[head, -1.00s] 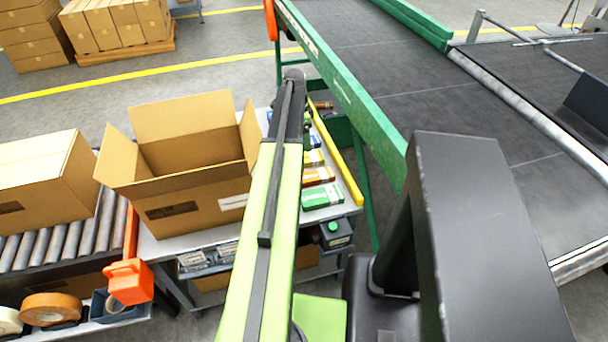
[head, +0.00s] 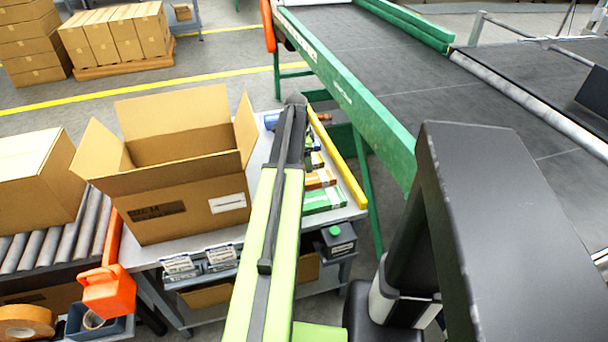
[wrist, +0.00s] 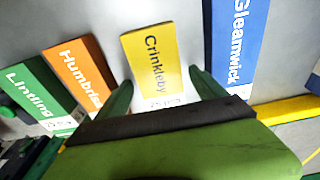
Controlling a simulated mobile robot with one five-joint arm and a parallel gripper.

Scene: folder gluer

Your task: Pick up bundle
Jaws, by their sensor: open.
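In the wrist view, a yellow bundle labelled "Crinkleby" (wrist: 152,62) lies on the grey table between the green fingers of my gripper (wrist: 160,80). The gripper is open, with a finger on each side of the bundle's near end; I cannot tell whether they touch it. To its left lie an orange bundle (wrist: 80,78) and a green "Lintling" bundle (wrist: 38,92). To its right lies a blue "Gleamwick" bundle (wrist: 236,45). In the head view, my arm hides the gripper and parts of the row, but the green (head: 322,200) and orange (head: 320,179) bundles show.
An open carton (head: 190,195) stands on the table left of my arm. A yellow rail (head: 338,158) runs along the table's right edge, beside the green conveyor frame (head: 350,100). A roller conveyor (head: 45,240) with a closed box (head: 35,180) is at left.

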